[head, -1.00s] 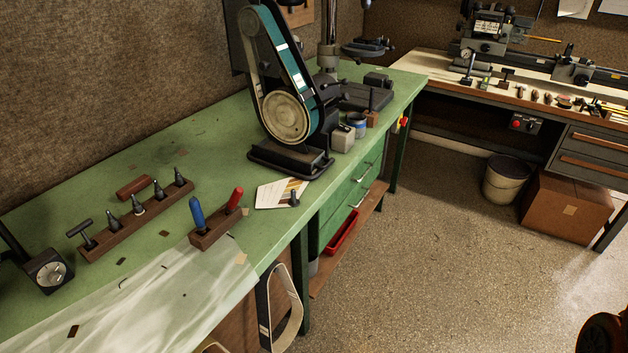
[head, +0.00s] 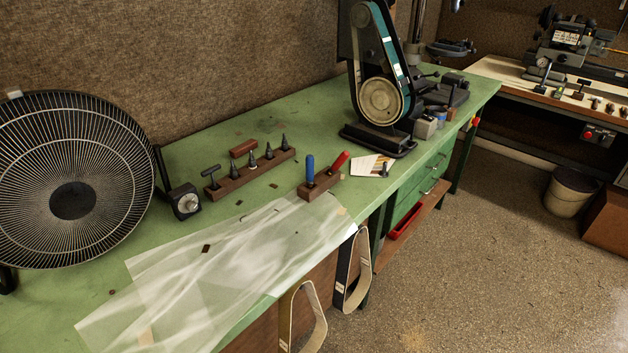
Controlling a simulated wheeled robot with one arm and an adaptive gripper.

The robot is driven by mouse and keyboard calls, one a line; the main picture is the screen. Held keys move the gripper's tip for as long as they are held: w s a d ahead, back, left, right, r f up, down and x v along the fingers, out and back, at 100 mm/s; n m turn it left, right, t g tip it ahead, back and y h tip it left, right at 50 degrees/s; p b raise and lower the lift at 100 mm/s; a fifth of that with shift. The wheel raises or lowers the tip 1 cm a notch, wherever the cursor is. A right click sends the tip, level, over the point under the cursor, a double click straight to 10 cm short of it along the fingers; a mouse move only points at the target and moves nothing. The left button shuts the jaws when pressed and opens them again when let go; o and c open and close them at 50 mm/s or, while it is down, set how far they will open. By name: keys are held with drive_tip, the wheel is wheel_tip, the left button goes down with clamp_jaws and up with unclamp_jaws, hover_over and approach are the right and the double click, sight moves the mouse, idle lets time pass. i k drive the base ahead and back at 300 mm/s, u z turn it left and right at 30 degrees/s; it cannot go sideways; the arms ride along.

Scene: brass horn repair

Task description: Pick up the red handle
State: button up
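The red handle (head: 340,162) stands tilted to the right in a small brown wooden block (head: 319,187) on the green workbench (head: 230,138). A blue handle (head: 309,168) stands upright in the same block, just left of the red one. The lower ends of both handles are hidden in the block. My gripper is not in view.
A wooden rack (head: 250,174) with several dark tips lies left of the block. A translucent sheet (head: 230,255) covers the bench front. A belt sander (head: 379,95) stands behind, and a large fan (head: 72,170) at left. Open floor (head: 450,270) lies right.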

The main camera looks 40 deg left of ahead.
sight(344, 156)
drive_tip(key=k, duration=0.35)
drive_tip(key=u, duration=2.35)
drive_tip(key=i, duration=0.1)
drive_tip(key=z, duration=0.3)
